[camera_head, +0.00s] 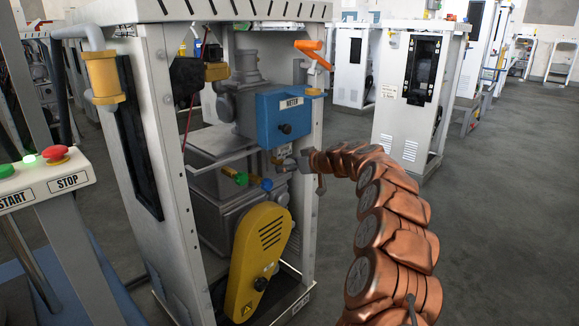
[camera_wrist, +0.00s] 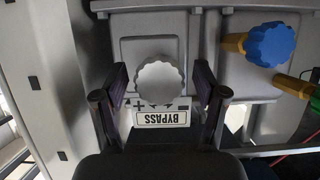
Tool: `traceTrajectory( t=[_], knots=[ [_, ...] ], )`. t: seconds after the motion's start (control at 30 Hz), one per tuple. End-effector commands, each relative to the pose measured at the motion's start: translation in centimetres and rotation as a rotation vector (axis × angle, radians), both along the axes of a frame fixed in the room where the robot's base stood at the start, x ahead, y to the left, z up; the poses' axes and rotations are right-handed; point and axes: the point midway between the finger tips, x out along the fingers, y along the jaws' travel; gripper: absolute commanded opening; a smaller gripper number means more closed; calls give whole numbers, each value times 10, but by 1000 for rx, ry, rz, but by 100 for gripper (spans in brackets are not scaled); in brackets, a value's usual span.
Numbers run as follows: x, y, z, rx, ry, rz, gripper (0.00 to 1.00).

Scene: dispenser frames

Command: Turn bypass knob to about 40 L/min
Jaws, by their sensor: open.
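The bypass knob (camera_wrist: 161,84) is a light grey, scalloped round knob, seen in the wrist view. An upside-down BYPASS label (camera_wrist: 162,118) with plus and minus marks sits beside it. My gripper (camera_wrist: 161,82) is open, with one dark finger on each side of the knob and visible gaps between. In the head view, my gripper (camera_head: 303,166) is at the front of the dispenser frame, below the blue METER box (camera_head: 285,114). The knob is hard to make out there, close to the gripper. No L/min reading is legible in either view.
A blue knob (camera_wrist: 270,44) on a brass valve is right of my gripper in the wrist view. A yellow belt guard (camera_head: 259,262) and an orange lever (camera_head: 313,53) are nearby. A white frame post (camera_head: 310,215) stands close. The floor at right is open.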

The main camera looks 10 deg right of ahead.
Motion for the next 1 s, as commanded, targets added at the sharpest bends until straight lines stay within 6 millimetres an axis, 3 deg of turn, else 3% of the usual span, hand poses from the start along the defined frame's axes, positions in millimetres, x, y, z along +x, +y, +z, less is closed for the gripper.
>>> traceTrajectory(
  t=[0.13, 0.7, 1.0],
  knots=[
    [0, 0, 0, 0, 0, 0, 71],
    [0, 0, 0, 0, 0, 0, 12],
    [0, -1, 0, 25, 18, -1, 11]
  ],
)
